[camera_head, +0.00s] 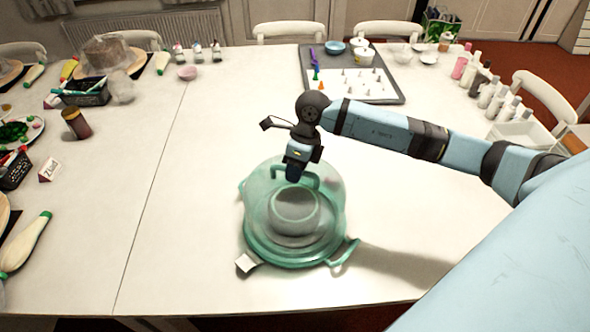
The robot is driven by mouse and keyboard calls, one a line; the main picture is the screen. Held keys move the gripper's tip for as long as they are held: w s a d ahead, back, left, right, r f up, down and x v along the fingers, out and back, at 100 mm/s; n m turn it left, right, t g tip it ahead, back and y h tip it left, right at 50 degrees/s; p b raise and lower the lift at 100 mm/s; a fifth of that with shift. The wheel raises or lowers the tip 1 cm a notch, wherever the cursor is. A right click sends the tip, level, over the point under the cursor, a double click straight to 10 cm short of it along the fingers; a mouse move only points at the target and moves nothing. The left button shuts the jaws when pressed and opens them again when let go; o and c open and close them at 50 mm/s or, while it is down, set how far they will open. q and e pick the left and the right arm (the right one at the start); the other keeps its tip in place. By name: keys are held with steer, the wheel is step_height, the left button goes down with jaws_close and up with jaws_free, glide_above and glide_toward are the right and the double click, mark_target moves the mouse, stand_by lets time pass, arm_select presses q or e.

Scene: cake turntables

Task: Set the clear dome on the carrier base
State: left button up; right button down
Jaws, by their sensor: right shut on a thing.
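The clear dome (262,185), tinted green with a handle on top, stands upright over the green carrier base (290,262) near the table's front middle. The base shows side handles and a small white tag (247,263). A round, pale grey cake-like thing (294,212) shows through the dome. My right gripper (293,176) reaches in from the right and is shut on the dome's handle from above. I cannot tell whether the dome's rim touches the base or hangs just above it. My left gripper is not in view.
A grey tray (390,90) with piping tips stands at the back right. Several bottles (487,92) and a white bin (522,132) line the right side. A dark basket (82,92), a brown jar (76,123) and piping bags (25,242) are at the left.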

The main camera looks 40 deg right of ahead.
stand_by(0.4)
stand_by(0.4)
steer(key=shift+f+b, duration=0.55)
steer(key=shift+b, duration=0.2)
steer(key=c, duration=1.4)
jaws_free()
steer(key=shift+r, duration=0.1)
